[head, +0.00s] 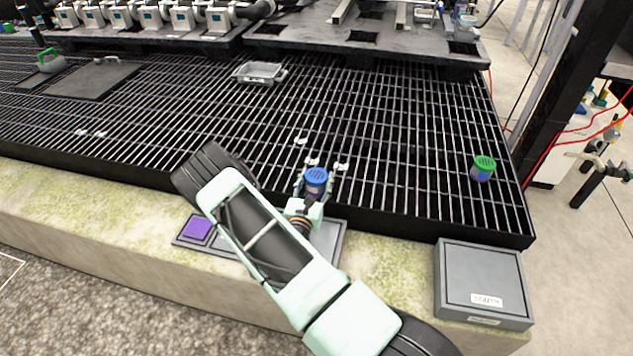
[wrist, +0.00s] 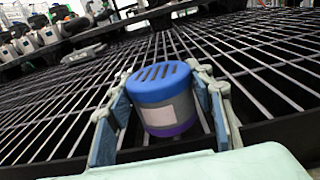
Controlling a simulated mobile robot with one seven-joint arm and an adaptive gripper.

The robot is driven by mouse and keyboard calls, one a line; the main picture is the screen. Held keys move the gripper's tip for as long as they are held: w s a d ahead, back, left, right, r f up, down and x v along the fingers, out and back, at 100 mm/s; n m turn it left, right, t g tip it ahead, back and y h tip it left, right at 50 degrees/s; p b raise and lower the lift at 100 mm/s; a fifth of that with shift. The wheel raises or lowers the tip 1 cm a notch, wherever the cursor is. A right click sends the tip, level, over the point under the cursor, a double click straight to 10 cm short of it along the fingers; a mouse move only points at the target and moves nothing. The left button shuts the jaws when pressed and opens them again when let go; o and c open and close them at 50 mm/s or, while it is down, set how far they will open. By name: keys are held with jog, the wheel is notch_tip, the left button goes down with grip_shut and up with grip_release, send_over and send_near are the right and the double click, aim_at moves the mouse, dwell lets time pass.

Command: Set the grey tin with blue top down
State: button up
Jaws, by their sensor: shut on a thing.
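The grey tin with blue top (head: 315,180) is in my gripper (head: 313,188), near the front edge of the black grating in the head view. In the wrist view the tin (wrist: 165,105) stands upright between the two fingers of my gripper (wrist: 168,110), which are shut on its sides. It has a slotted blue lid, a grey body with a pale label, and a purple band at the bottom. I cannot tell whether its base touches anything beneath.
A purple tin with green top (head: 482,169) stands on the grating (head: 400,150) at right. A grey box marked SOUTH (head: 484,280) and a grey tray with a purple square (head: 197,229) sit on the stone ledge (head: 120,200). A clear container (head: 259,73) lies farther back.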

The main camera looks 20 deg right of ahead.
jog(key=shift+f, duration=0.15)
jog(key=o, duration=1.2)
jog(key=shift+c, duration=0.2)
jog(key=shift+o, duration=0.3)
